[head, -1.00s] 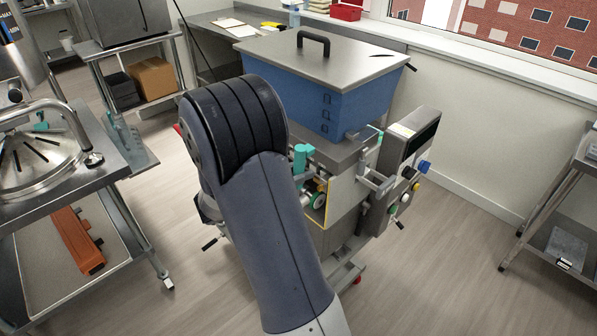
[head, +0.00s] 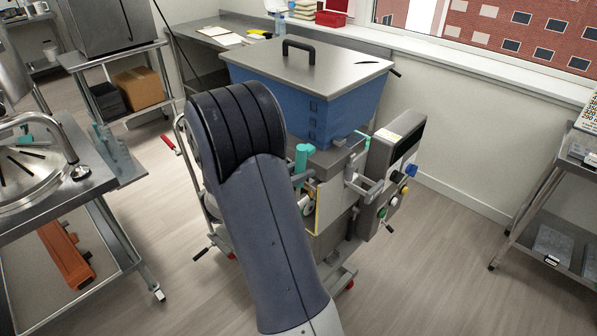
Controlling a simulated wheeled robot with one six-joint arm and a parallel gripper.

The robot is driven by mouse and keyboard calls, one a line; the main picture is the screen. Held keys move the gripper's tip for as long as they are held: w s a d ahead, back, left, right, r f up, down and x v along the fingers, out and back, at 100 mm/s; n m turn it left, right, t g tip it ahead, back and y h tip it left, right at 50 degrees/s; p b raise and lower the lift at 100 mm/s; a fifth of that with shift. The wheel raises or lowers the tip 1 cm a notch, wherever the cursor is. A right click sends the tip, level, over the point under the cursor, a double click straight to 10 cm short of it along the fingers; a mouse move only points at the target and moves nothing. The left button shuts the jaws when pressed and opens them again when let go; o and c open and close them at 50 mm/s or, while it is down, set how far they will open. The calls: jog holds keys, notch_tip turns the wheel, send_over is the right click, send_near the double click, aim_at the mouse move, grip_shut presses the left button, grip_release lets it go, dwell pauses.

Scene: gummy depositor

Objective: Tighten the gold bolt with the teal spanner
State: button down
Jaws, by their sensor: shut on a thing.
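The gummy depositor stands in the middle of the head view, with a blue hopper (head: 335,112) under a grey lid. My arm crosses in front of it and hides much of its left and front. My gripper does not show; it is hidden behind the arm. A teal upright cylinder (head: 301,158) shows just right of my arm at the depositor's front; I cannot tell whether it belongs to the machine or to a tool. I cannot make out the teal spanner or the gold bolt.
A grey control box (head: 395,145) with coloured knobs juts from the depositor's right. A steel table (head: 95,185) stands at the left and a shelf rack (head: 530,222) at the right. Bare floor (head: 440,265) lies between the depositor and the rack.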

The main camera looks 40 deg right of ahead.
jog(key=shift+d, duration=0.15)
jog(key=s+d+f+m+t+y, duration=0.2)
jog(key=s+f+m+t, duration=0.1)
jog(key=s+f+m, duration=0.8)
jog(key=f+m, duration=0.1)
jog(key=m, duration=0.2)
jog(key=shift+s+d+f+m+t, duration=0.15)
jog(key=shift+d+f+m+t, duration=0.15)
jog(key=shift+d+f+t, duration=0.1)
dwell(2.0)
jog(key=shift+a, duration=0.15)
